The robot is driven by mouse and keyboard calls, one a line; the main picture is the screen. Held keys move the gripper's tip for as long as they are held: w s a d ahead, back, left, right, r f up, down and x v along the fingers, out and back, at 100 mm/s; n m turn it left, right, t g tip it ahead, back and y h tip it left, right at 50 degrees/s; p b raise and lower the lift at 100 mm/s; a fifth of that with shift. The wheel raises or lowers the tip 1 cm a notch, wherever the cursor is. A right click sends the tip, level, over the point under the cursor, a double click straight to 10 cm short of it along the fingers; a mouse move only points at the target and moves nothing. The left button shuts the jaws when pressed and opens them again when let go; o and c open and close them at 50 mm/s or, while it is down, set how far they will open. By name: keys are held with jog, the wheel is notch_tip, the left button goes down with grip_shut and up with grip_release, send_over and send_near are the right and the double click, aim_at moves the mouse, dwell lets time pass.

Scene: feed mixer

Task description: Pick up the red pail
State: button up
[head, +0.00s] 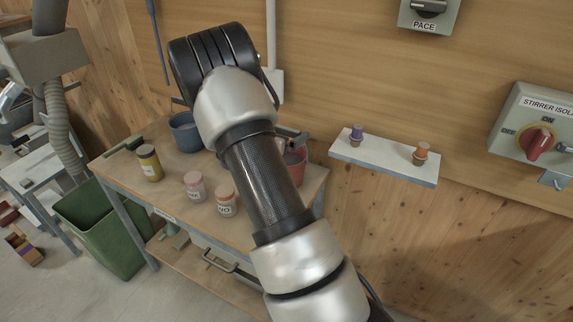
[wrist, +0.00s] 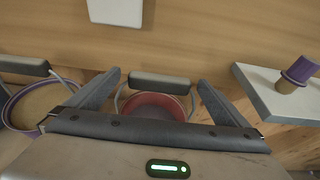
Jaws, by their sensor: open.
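The red pail (head: 297,168) stands at the right end of the wooden workbench, mostly hidden behind my arm in the head view. In the wrist view the red pail (wrist: 153,104) shows with its dark grip on a raised wire handle. My gripper (wrist: 159,79) is open, with one finger on each side of that grip. The grip appears between the fingers, with a gap on both sides. I cannot tell how far the fingertips are from it in depth. In the head view my gripper is mostly hidden behind my arm.
A green bin (head: 101,228) stands on the floor.

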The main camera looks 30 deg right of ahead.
jog(key=x, duration=0.6)
jog(key=shift+p, duration=0.35)
jog(key=shift+c, duration=0.3)
jog(key=c, duration=1.4)
jog(key=shift+w+r, duration=0.1)
jog(key=shift+r, duration=0.05)
jog(key=c, duration=0.3)
jog(key=shift+r, duration=0.15)
